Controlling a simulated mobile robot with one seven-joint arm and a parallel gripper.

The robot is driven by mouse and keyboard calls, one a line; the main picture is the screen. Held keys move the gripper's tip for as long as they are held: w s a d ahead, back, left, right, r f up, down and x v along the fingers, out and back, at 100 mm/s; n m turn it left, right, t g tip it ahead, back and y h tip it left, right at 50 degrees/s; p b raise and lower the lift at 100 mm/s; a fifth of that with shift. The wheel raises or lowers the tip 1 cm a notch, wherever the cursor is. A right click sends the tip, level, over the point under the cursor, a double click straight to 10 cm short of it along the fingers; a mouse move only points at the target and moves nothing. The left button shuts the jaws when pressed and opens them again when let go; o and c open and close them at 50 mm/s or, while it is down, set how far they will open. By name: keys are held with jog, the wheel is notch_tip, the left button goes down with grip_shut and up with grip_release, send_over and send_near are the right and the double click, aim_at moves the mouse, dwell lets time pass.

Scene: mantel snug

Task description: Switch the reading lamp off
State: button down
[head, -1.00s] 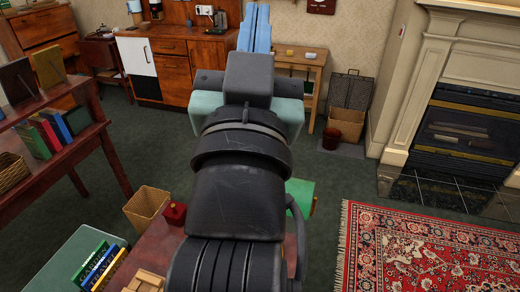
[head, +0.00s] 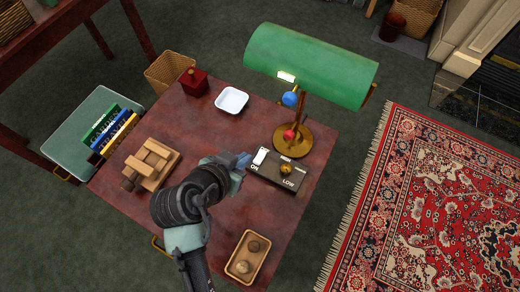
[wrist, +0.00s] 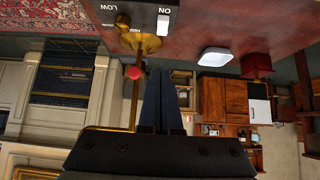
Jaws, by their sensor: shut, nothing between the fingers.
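The reading lamp has a green shade (head: 312,66) and a round brass base (head: 292,140) on the table. A blue ball (head: 290,99) and a red ball (head: 289,134) show on it. A dark control box (head: 278,171) in front of the base is marked ON and LOW. It bears a white rocker switch (head: 261,156) and a brass knob (head: 286,169). My gripper (head: 244,160) is shut and empty beside the box's left end; I cannot tell if it touches. The wrist view shows its blue fingers (wrist: 166,95) and the white switch (wrist: 163,24).
The red-brown table (head: 215,135) also holds a white dish (head: 231,100), a red box (head: 194,84), wooden blocks (head: 150,163) and a wooden tray (head: 233,268). Books (head: 112,130) stand at the left. The table is clear between the tray and the control box.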

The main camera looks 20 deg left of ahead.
jog(key=b, duration=0.2)
send_over(263, 151)
jog(key=s, duration=0.3)
jog(key=f, duration=0.6)
jog(key=shift+s+a+f, duration=0.1)
jog(key=shift+a+f, duration=0.2)
jog(key=shift+f, duration=0.05)
notch_tip(263, 151, down, 3)
jog(key=shift+r+b, duration=0.15)
jog(key=shift+b, duration=0.25)
jog(key=shift+f, duration=0.75)
